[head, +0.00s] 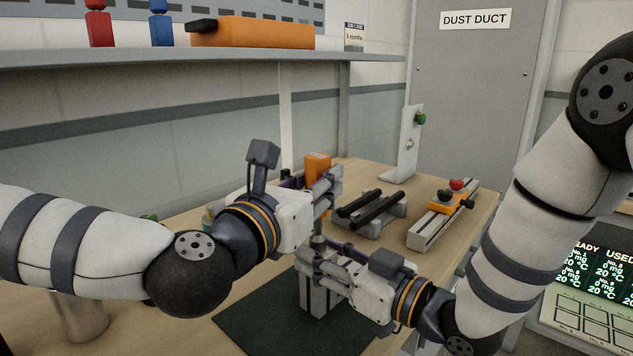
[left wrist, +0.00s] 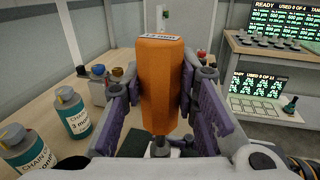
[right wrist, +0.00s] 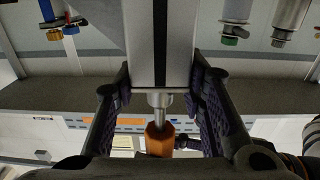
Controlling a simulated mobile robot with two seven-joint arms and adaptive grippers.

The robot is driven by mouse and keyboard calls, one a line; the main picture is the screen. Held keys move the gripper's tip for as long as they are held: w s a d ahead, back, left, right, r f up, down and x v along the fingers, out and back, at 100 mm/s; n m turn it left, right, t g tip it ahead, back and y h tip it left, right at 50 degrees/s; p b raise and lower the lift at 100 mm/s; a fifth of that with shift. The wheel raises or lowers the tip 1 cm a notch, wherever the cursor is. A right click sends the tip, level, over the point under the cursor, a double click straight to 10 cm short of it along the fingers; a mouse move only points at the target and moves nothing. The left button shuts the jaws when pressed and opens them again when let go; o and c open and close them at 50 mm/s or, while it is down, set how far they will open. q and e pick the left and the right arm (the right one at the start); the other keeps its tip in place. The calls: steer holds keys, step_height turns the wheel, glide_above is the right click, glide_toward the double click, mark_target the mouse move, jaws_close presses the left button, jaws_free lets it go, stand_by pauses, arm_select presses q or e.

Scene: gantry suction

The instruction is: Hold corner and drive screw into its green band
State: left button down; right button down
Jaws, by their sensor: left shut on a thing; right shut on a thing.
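My left gripper (head: 326,190) is shut on the orange screwdriver (head: 317,164). In the left wrist view the driver's orange handle (left wrist: 160,90) stands upright between the fingers. My right gripper (head: 306,258) is lower and shut around the grey metal corner (head: 319,298), which stands on a dark green mat (head: 265,325). In the right wrist view a pale metal post of the corner (right wrist: 174,50) is between the fingers. There the driver's shaft (right wrist: 161,113) is in line with the post's end; I cannot tell how deep the screw sits. I cannot make out a green band.
Two black bars (head: 372,205) on a grey holder and a slide (head: 440,218) with red and orange parts lie at right. An upright white bracket (head: 408,145) stands behind. Labelled bottles (left wrist: 72,112) stand at left. A shelf (head: 190,57) runs above the bench.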

mark_target(316, 156)
arm_select(q)
steer(key=shift+r, duration=3.1)
arm_select(e)
steer(key=c, duration=1)
jaws_free()
steer(key=shift+o, duration=0.2)
